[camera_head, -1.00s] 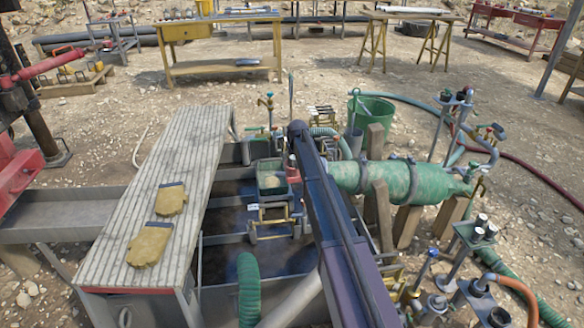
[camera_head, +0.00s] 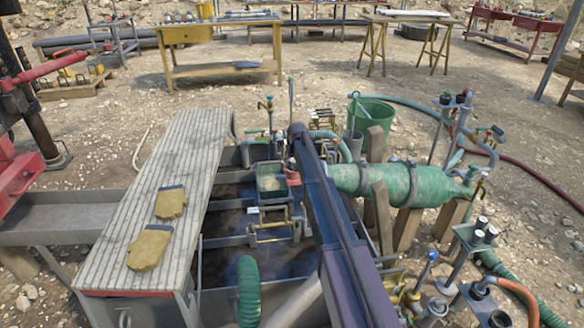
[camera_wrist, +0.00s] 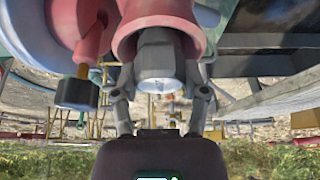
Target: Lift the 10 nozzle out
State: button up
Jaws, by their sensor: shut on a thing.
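In the wrist view a grey, faceted nozzle (camera_wrist: 156,55) with a pale round end face sits inside a pink-red collar (camera_wrist: 125,40). My gripper (camera_wrist: 160,98) is shut on the nozzle, with one finger on either side of its pale end. The nozzle's far end is hidden in the collar, and I cannot read any number on it. In the head view my dark arm crosses the tank, and the nozzle and gripper cannot be made out there.
In the wrist view a black knob (camera_wrist: 76,93) hangs close left of the nozzle. In the head view a green cylinder (camera_head: 350,178) lies right of my arm, and a yellow-framed fixture (camera_head: 268,222) stands left of it. Gloves (camera_head: 150,248) lie on the slatted walkway (camera_head: 125,220).

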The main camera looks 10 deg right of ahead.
jog(key=shift+r, duration=0.15)
notch_tip(320, 180, up, 10)
jog(key=p, duration=1)
dwell(0.8)
